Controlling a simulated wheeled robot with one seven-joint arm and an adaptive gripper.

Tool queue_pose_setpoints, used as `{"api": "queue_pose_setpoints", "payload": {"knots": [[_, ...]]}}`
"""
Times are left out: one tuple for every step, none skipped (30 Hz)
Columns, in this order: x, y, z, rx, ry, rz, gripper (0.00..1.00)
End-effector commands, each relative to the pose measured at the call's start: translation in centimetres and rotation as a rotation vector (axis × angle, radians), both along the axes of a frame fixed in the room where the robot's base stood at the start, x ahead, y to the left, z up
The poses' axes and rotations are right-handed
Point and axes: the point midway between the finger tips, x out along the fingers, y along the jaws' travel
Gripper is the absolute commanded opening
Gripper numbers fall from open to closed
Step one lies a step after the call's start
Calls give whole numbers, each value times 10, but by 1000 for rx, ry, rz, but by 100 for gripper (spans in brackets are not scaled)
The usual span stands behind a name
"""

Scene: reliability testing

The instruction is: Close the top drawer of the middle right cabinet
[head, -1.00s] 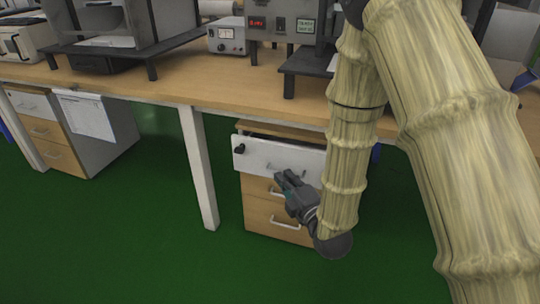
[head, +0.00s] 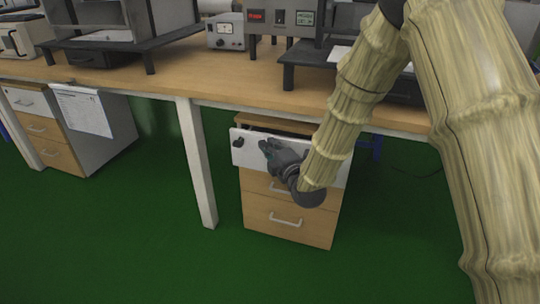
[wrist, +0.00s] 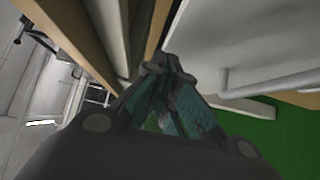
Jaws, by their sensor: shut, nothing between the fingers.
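The cabinet (head: 290,228) stands under the bench, with two wooden lower drawers and a white top drawer (head: 242,157). The top drawer is partly open: its front stands out from the cabinet, with a dark gap behind its upper edge. A dark knob sits at its upper left. My gripper (head: 266,148) is shut and empty in front of the white drawer front and hides part of it, including its handle. In the wrist view my closed fingertips (wrist: 165,72) are close to a white panel with a bar handle (wrist: 245,85); I cannot tell whether they touch.
The bench top (head: 200,72) overhangs the cabinet. A white bench leg (head: 196,160) stands to its left. Another cabinet (head: 60,157) with a paper sheet hanging over it is farther left. Instruments stand on the bench. The green floor in front is clear.

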Motion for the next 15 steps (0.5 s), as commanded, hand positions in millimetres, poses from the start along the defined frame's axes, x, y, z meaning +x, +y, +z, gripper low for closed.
{"api": "queue_pose_setpoints", "payload": {"knots": [[2, -1, 0, 0, -1, -1, 0], [3, -2, 0, 0, -1, -1, 0], [4, -2, 0, 0, -1, -1, 0], [4, -2, 0, 0, -1, -1, 0], [5, -2, 0, 0, -1, -1, 0], [5, -3, 1, 0, -1, -1, 0], [5, -2, 1, 0, -1, -1, 0], [5, -3, 1, 0, -1, -1, 0], [5, -3, 1, 0, -1, -1, 0], [4, -3, 1, 0, -1, -1, 0], [4, -3, 1, 0, -1, -1, 0], [4, -3, 1, 0, -1, -1, 0], [5, -3, 1, 0, -1, -1, 0], [5, -3, 1, 0, -1, -1, 0], [7, -3, 1, 0, -1, -1, 0]]}}
